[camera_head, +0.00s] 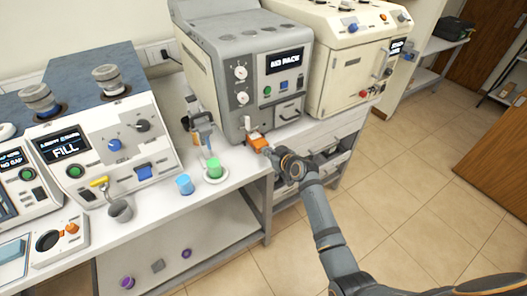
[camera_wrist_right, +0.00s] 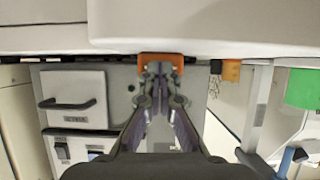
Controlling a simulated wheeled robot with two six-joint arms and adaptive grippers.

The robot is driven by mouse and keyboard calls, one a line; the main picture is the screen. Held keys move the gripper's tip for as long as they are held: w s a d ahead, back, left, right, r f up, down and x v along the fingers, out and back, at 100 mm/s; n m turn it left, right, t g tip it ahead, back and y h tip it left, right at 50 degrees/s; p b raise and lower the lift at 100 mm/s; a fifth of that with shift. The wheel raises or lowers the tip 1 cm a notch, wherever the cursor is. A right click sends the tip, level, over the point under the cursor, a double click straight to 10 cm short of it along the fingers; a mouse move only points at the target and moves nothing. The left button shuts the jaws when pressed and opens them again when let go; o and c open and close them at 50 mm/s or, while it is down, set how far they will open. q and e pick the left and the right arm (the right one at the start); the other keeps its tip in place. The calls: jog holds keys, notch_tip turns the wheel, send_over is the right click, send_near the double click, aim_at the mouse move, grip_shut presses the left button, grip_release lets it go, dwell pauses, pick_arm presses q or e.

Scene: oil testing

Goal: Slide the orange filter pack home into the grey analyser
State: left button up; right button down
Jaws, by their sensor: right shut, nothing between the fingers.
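The orange filter pack (camera_head: 258,142) sits at the lower front of the grey analyser (camera_head: 215,60), with its outer end showing outside the housing. The analyser's screen reads "NO PACK". In the right wrist view the pack (camera_wrist_right: 174,58) shows as an orange block just beyond the fingertips. My right gripper (camera_head: 270,152) is shut with nothing between its fingers, its tips close against the pack's outer end; I cannot tell whether they touch. The fingers also show in the right wrist view (camera_wrist_right: 160,72) and hide part of the pack. My left gripper is not in view.
A green cup (camera_head: 214,168) on a white saucer and a blue cup (camera_head: 184,184) stand on the bench left of the pack. A cream machine (camera_head: 340,65) stands right of the analyser. Another machine (camera_head: 105,140) reads "FILL" at the left. The floor at right is clear.

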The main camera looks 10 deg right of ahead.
aim_at(262, 145)
jog(key=shift+w+a+f+b, duration=0.1)
jog(key=shift+w+a+b, duration=0.1)
jog(key=shift+w+b, duration=0.3)
jog(key=shift+w+a+r+b, duration=0.1)
jog(key=shift+w+a+b, duration=0.15)
jog(key=shift+w, duration=0.45)
jog(key=shift+w+a+f+b, duration=0.1)
jog(key=shift+w+a+b, duration=0.15)
jog(key=shift+w, duration=0.35)
jog(key=p+v, duration=0.7)
jog(key=v, duration=0.1)
jog(key=shift+w, duration=0.1)
jog(key=shift+s+d+r+p, duration=0.2)
jog(key=shift+s+r+p, duration=0.15)
jog(key=shift+s, duration=0.2)
jog(key=shift+f, duration=0.1)
